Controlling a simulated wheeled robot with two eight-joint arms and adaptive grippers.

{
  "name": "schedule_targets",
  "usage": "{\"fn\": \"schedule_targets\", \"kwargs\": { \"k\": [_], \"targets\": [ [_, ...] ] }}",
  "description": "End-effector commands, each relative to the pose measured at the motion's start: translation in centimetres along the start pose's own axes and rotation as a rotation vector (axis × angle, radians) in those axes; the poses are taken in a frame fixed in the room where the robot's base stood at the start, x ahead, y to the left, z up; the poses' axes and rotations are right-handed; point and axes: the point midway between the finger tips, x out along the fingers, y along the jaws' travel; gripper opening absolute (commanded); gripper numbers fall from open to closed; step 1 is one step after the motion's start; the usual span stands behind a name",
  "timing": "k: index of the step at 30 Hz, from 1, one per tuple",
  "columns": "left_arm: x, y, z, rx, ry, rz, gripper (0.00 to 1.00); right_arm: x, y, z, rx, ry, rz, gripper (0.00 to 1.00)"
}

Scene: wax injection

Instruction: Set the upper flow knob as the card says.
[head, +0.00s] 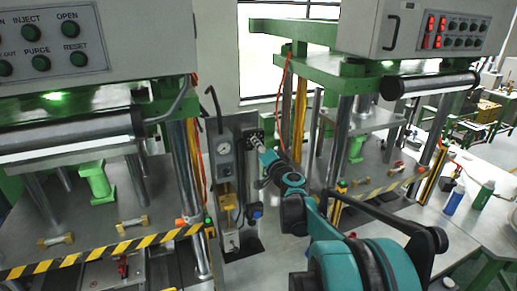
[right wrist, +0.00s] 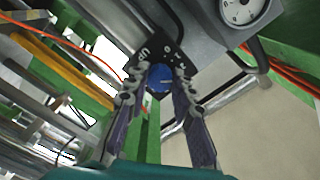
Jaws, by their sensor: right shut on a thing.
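The upper flow knob is a round blue knob (right wrist: 159,77) on a black dial plate (right wrist: 168,50) with white marks, in the right wrist view. The marks are too small to read surely. My right gripper (right wrist: 160,86) is shut on the knob, with a finger on either side. In the head view my right gripper (head: 258,143) reaches the upper part of the grey panel (head: 225,170) between the machines, and it hides the knob there. I cannot make out a card. My left gripper is not in view.
A round gauge (head: 224,147) sits left of the knob; it also shows in the right wrist view (right wrist: 243,9). A lower blue knob (head: 257,211) is below my gripper. Green-framed presses with steel columns stand on both sides. An orange cable (right wrist: 60,40) runs nearby.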

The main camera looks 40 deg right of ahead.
Motion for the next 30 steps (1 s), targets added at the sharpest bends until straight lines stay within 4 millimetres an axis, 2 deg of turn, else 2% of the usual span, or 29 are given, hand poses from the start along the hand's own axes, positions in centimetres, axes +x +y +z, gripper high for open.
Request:
{"fn": "schedule_targets", "kwargs": {
  "k": [30],
  "targets": [
    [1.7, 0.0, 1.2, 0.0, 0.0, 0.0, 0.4, -0.1, 0.2, 0.0, 0.964, 0.002, 0.001, 0.0]
  ]
}}
